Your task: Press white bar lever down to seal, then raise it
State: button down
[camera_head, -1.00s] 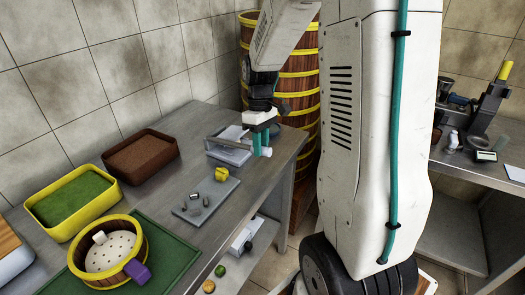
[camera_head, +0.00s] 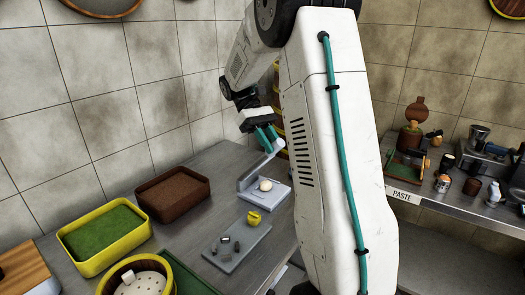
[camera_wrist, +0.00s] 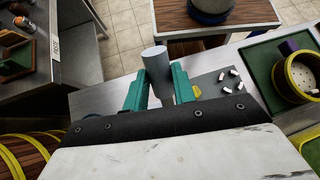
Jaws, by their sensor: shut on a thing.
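The white bar lever (camera_head: 261,163) slants up from the left side of its pale grey sealer base (camera_head: 279,192), well clear of the base. A pale round piece (camera_head: 265,184) sits on the base under the lever. My gripper (camera_head: 267,136) has teal fingers and is shut on the lever's raised end. In the wrist view the lever's grey cylindrical end (camera_wrist: 157,66) stands between the two teal fingers (camera_wrist: 158,90).
A grey tray (camera_head: 232,262) holds a yellow piece (camera_head: 254,218) and small grey pieces. A brown box (camera_head: 173,194), a yellow box of green stuff (camera_head: 103,236) and a yellow-rimmed steamer (camera_head: 137,277) stand left. Another counter with a PASTE label (camera_head: 403,196) is at right.

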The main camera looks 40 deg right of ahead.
jog(key=shift+w+r+g, duration=0.3)
jog(key=shift+w+r, duration=0.1)
jog(key=c, duration=1.1)
grip_release()
jog(key=shift+c, duration=0.2)
jog(key=shift+a, duration=0.1)
jog(key=shift+r, duration=0.2)
notch_tip(320, 180, up, 4)
jog(key=shift+s+f, duration=0.15)
jog(key=shift+f, duration=0.1)
jog(key=s+a, duration=0.3)
jog(key=s, duration=0.4)
jog(key=s+a+r, duration=0.1)
jog(key=s+a, duration=0.2)
jog(key=s, duration=0.4)
jog(key=shift+s, duration=0.25)
